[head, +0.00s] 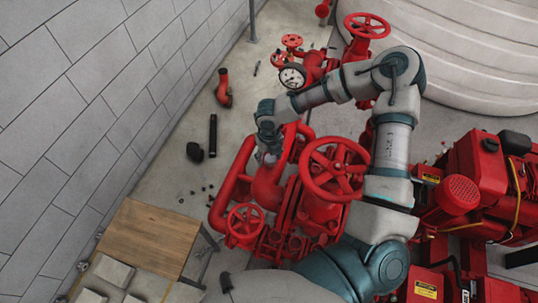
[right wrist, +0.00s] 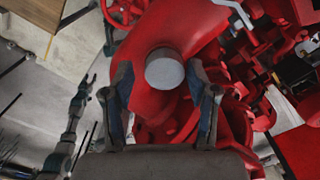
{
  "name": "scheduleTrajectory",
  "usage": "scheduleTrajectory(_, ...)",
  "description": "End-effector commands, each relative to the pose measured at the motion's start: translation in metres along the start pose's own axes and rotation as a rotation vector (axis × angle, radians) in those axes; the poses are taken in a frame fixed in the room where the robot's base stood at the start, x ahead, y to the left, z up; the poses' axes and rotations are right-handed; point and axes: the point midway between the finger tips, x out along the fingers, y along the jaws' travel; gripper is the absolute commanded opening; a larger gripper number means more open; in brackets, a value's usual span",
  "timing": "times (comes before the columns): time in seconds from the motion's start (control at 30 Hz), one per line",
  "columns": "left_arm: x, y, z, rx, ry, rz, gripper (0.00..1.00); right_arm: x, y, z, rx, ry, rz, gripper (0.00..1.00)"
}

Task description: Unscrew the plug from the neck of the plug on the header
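The plug (right wrist: 165,69) is a round light-grey cap at the top of a thick red pipe neck (right wrist: 155,35) in the right wrist view. In the head view the red header pipe (head: 266,187) stands left of the big red handwheel. My right gripper (head: 269,157) points down over the neck, and the plug shows there only as a small pale spot. In the right wrist view my right gripper (right wrist: 160,85) is open, its fingers on both sides of the plug with gaps visible. A slim grey-teal arm, apparently my left, shows small at the left of that view; its gripper (right wrist: 88,80) is too small to judge.
A large red handwheel (head: 336,169) and a smaller one (head: 245,221) stand close to the header. A pressure gauge (head: 292,76) is behind. A wooden-topped table (head: 150,240) is at lower left. Loose dark parts lie on the floor near the grey wall (head: 70,100).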

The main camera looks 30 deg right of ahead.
Motion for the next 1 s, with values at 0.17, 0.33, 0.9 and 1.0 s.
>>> scheduleTrajectory(0.17,-0.002,0.005,-0.001,-0.002,0.001,0.006,0.45,0.000,0.000,0.000,0.192,0.000,-0.001,0.58)
scheduleTrajectory(0.33,-0.003,0.019,-0.004,-0.005,0.004,0.023,0.45,-0.001,0.003,0.000,0.380,-0.002,-0.004,0.58)
scheduleTrajectory(0.9,-0.001,0.006,-0.001,-0.001,0.002,0.007,0.45,0.000,0.000,0.000,0.805,-0.001,-0.001,0.58)
scheduleTrajectory(1.0,-0.002,0.006,-0.001,-0.001,0.002,0.007,0.45,0.000,0.000,0.000,0.804,-0.001,-0.001,0.58)
